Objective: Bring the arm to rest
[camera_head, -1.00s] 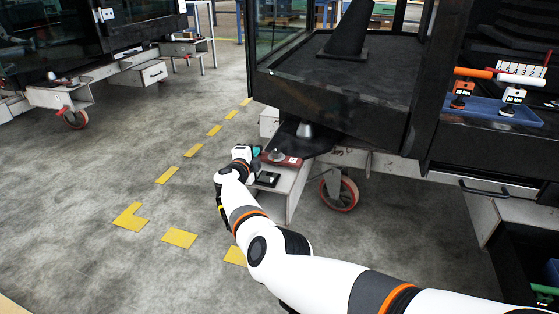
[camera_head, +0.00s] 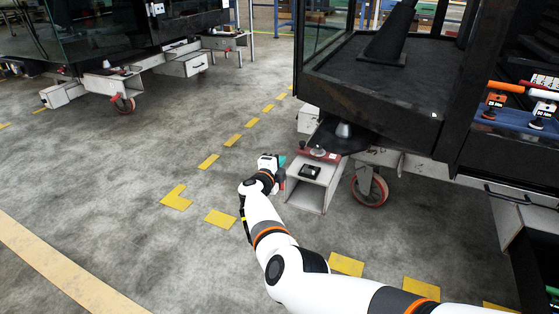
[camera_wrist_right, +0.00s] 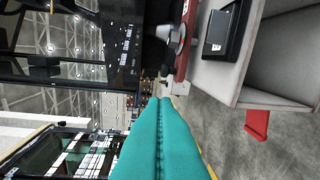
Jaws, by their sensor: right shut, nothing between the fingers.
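My right arm reaches in from the bottom right of the head view. Its gripper (camera_head: 280,170) is at the left side of the cab trolley's low step box (camera_head: 318,178), apart from it as far as I can tell. In the right wrist view the teal fingers (camera_wrist_right: 161,138) lie pressed together with nothing between them. There the step box (camera_wrist_right: 240,75), with a black rectangular item (camera_wrist_right: 226,28) on it, is at the upper right. My left gripper is not in view.
The trolley's caster wheel (camera_head: 370,188) stands right of the step box. The cab's dark floor (camera_head: 385,85) is above. A blue tray (camera_head: 520,119) with tools is at the far right. Another trolley (camera_head: 150,62) stands at the back left. Open grey floor with yellow markings (camera_head: 176,197) lies left of my arm.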

